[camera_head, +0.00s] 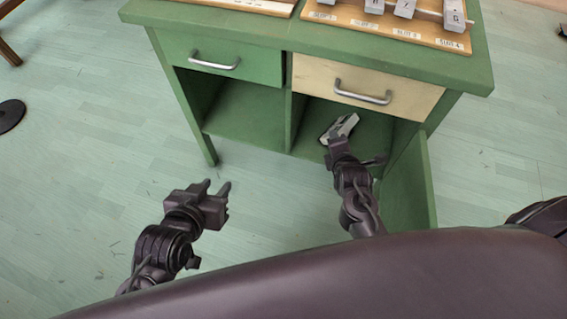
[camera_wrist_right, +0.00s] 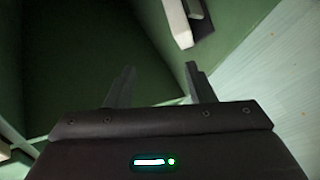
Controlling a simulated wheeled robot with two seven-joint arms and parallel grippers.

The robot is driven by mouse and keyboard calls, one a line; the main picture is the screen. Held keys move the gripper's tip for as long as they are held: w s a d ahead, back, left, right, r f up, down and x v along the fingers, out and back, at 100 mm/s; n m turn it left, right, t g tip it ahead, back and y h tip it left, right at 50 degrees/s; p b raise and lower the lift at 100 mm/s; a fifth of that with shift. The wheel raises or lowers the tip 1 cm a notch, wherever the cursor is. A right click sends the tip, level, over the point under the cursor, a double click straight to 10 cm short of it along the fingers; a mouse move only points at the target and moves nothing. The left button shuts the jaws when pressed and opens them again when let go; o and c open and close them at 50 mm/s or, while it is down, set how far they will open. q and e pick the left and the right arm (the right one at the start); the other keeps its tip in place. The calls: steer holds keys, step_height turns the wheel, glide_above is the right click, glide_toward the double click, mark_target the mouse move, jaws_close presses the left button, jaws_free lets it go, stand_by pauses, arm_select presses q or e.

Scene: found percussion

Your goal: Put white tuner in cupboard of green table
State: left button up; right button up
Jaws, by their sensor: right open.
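The white tuner (camera_head: 340,127) lies in the right compartment of the cupboard in the green table (camera_head: 300,35). In the right wrist view a pale block that looks like the tuner (camera_wrist_right: 179,20) shows at the top, beyond my fingertips. My right gripper (camera_head: 335,143) reaches into the compartment just in front of the tuner. Its fingers (camera_wrist_right: 158,78) are open, with nothing between them. My left gripper (camera_head: 221,187) is open and empty above the floor, in front of the table's left side.
The cupboard door (camera_head: 408,190) stands open to the right of my right arm. A green drawer (camera_head: 222,60) and a cream drawer (camera_head: 365,88) are shut above the compartments. The left compartment (camera_head: 245,112) looks empty. Wooden boards with metal bars (camera_head: 405,10) lie on the tabletop.

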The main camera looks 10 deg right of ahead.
steer(key=s+a+r+m+y, duration=0.4)
steer(key=s+a+r+m, duration=0.1)
steer(key=a, duration=0.4)
steer(key=s+a+r+m+g+y, duration=0.1)
steer(key=s+a+r+m+y, duration=0.2)
steer(key=s+a+r+m, duration=0.2)
steer(key=a+r+m, duration=0.2)
steer(key=a+m, duration=0.2)
steer(key=a, duration=0.1)
steer(key=shift+s+a+y, duration=0.15)
steer(key=shift+a+y, duration=0.1)
steer(key=shift+y, duration=0.15)
